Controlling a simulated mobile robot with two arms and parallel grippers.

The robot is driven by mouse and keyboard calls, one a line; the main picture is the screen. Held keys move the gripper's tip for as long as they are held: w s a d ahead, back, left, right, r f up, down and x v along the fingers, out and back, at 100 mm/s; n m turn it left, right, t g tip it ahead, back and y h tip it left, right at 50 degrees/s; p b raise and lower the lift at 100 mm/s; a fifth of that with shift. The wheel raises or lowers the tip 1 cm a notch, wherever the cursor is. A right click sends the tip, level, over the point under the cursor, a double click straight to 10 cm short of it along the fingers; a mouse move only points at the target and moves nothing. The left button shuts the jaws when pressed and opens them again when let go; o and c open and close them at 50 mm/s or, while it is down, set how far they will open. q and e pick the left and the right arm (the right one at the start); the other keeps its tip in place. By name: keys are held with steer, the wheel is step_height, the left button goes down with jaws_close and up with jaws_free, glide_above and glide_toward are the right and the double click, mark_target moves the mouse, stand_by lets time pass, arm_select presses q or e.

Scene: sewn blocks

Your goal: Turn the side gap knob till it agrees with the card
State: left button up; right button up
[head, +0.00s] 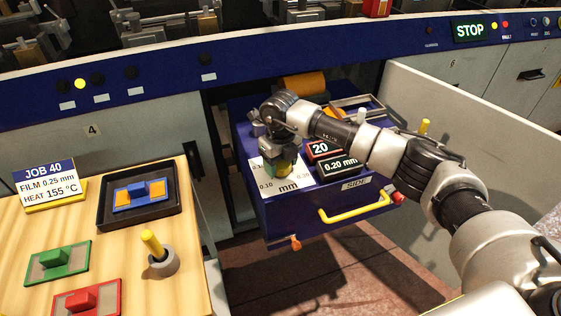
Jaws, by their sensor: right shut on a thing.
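The job card (45,184) stands at the left of the wooden table and reads JOB 40, FILM 0.25 mm, HEAT 155 °C. The side gap knob (285,171) sits on a white dial plate (290,186) marked in mm, on top of the blue pulled-out unit labelled SIDE. My right gripper (282,160) is shut on the knob from above and hides most of it, including its pointer. The dark gap readout (340,164) beside the plate shows 0.20 mm. My left gripper is not in view.
A red-framed display (319,149) reads 20. The blue unit (300,213) has a yellow handle (352,213) in front. The wooden table (110,230) holds a black tray (111,217), green and red blocks and a yellow peg. A grey panel (470,140) stands right of my arm.

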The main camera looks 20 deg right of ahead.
mark_target(281, 162)
steer(key=shift+m, duration=0.3)
steer(key=o, duration=0.9)
step_height(281, 162, up, 11)
steer(key=shift+f, duration=0.1)
stand_by(0.5)
